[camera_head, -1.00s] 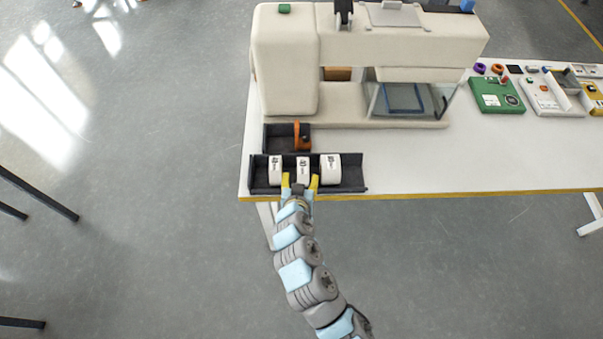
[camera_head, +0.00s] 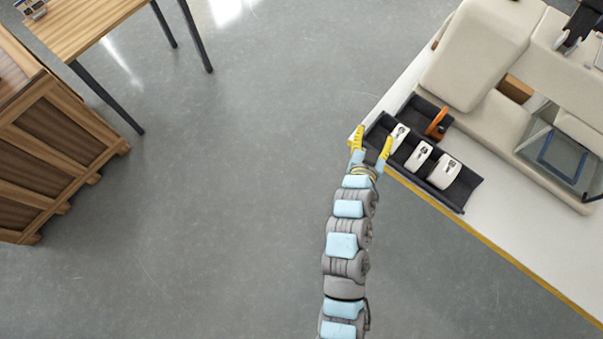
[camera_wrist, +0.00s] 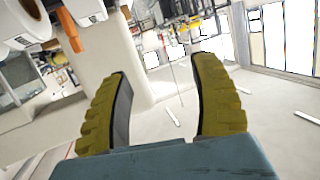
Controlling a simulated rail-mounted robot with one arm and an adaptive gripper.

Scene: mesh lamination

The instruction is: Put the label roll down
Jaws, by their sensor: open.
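Three white label rolls sit in the dark tray (camera_head: 466,197) at the table's near edge in the head view: one on the left (camera_head: 398,137), one in the middle (camera_head: 418,156) and one on the right (camera_head: 444,172). My gripper (camera_head: 372,143) is at the tray's left end with its yellow fingers spread. Nothing is between the fingers. In the wrist view my gripper (camera_wrist: 160,100) is open and empty, and white rolls (camera_wrist: 22,25) show at the upper left, apart from the fingers.
An orange item (camera_head: 438,122) stands in a smaller dark tray behind the rolls. A large cream machine (camera_head: 480,50) fills the white table (camera_head: 540,225). A wooden crate (camera_head: 50,140) and a wooden table (camera_head: 85,22) stand at the left. The floor between is clear.

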